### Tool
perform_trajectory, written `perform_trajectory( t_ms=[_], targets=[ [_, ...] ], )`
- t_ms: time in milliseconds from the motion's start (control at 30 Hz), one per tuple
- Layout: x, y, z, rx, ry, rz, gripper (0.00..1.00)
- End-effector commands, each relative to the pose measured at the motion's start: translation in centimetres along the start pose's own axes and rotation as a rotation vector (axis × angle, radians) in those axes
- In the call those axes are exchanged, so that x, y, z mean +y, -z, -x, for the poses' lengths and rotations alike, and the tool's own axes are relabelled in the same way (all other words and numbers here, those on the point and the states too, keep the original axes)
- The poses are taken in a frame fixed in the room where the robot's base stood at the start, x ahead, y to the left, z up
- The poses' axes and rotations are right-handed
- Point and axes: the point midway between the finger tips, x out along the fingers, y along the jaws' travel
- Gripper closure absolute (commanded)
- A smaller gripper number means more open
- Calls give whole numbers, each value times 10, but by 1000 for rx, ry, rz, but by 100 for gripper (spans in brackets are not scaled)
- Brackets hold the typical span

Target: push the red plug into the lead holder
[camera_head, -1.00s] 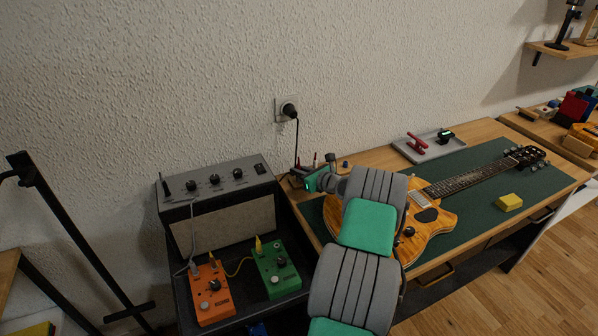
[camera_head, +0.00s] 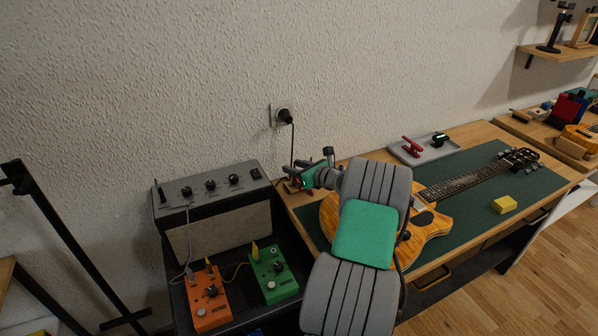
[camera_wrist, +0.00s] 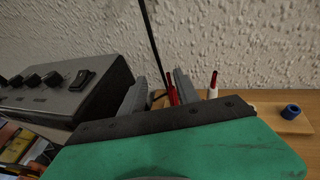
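My gripper (camera_wrist: 160,90) shows two grey fingers standing apart in the wrist view. A slim red plug (camera_wrist: 172,93) shows between them, close to the right finger; contact is unclear. A second red-tipped piece with a white lower part (camera_wrist: 213,87) stands upright to the right of the fingers. A wooden board (camera_wrist: 268,120) at the right carries a blue ring (camera_wrist: 291,110); it may be part of the lead holder. The holder beneath the red plug is hidden by my gripper. In the head view my gripper (camera_head: 298,181) is at the desk's back left corner, beside the amplifier.
The grey amplifier (camera_head: 215,215) stands left of my gripper. A black cable (camera_head: 292,148) hangs from the wall socket (camera_head: 281,115) down toward my gripper. A guitar (camera_head: 430,230) lies on the green mat. A grey tray (camera_head: 425,150) is behind it. Orange and green pedals sit below.

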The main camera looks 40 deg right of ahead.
Motion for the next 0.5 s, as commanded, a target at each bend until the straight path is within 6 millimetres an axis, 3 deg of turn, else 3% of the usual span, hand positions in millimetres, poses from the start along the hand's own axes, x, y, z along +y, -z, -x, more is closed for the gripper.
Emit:
perform_trajectory(
  t_ms=[133, 300, 500],
  targets=[
    [15, -28, 34, -2, 2, 3, 62],
    [40, -34, 75, -1, 4, 0, 62],
    [60, -39, 107, -1, 2, 0, 62]
  ],
)
